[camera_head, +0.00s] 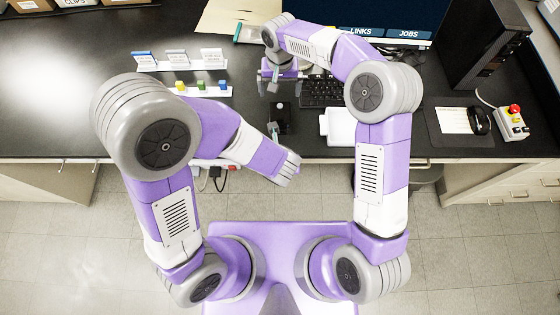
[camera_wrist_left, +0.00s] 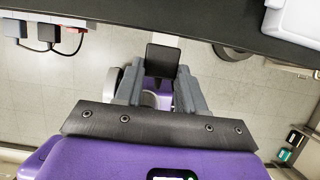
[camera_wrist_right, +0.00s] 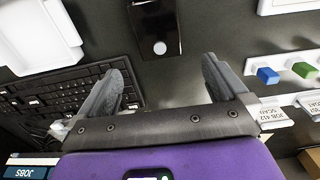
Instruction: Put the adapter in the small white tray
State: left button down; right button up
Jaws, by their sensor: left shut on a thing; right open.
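My left gripper (camera_wrist_left: 160,75) is shut on a dark, square-faced block in the left wrist view, which looks like the adapter (camera_wrist_left: 163,60). It holds the block over the floor, just off the bench's front edge. In the head view my left arm hides the block and most of that gripper. The small white tray (camera_head: 338,127) lies on the bench right of centre, near the front edge. It also shows in the right wrist view (camera_wrist_right: 68,22) and the left wrist view (camera_wrist_left: 297,20). My right gripper (camera_head: 280,84) is open and empty above the bench, left of the keyboard.
A black device with a pale round knob (camera_wrist_right: 157,30) lies between the tray and the small coloured blocks (camera_head: 200,88). The keyboard (camera_head: 322,91) is behind the tray. A power strip (camera_wrist_left: 14,28) with dark plugs and cables hangs by the bench edge.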

aim_at(348, 120)
jog(key=z, duration=0.9)
